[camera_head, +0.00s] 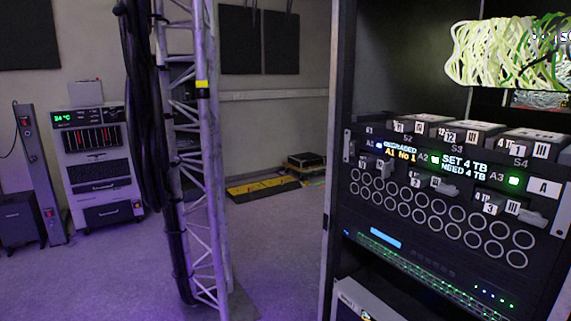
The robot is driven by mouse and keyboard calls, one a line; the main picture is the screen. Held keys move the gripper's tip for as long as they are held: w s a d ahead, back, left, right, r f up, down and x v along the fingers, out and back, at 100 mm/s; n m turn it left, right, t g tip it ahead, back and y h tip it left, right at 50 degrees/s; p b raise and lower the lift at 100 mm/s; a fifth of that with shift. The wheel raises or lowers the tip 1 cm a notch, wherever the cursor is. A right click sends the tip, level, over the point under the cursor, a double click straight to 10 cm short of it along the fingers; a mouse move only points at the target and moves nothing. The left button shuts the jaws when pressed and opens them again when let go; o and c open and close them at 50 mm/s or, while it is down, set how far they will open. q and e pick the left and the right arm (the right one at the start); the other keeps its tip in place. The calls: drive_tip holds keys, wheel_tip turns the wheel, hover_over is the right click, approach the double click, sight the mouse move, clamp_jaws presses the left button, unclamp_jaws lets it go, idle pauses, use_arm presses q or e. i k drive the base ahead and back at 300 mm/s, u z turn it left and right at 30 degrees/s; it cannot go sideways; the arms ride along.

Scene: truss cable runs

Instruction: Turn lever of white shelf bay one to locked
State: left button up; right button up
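A dark shelf unit with a white label A (544,187) sits in the rack at the right. Its bays are marked A1, A2 and A3 from left to right. Bay A1's grey lever or handle (385,167) juts out at the left, below a screen (402,152) that reads "DEGRADED A1 NO 1". Whether this lever is locked is too small to tell. Similar grey handles show at bay A2 (444,187) and bay A3 (530,216). Neither of my grippers is in view.
Drives or boxes (475,132) numbered 11, 12 and 1 sit on top of the shelf. A tall truss (205,150) with black cables (142,100) stands left of the rack (340,130). A white cabinet (98,165) stands further left.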

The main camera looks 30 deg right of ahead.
sight(387, 168)
drive_tip(key=u, duration=0.25)
drive_tip(key=i, duration=2.75)
drive_tip(key=z, duration=3.6)
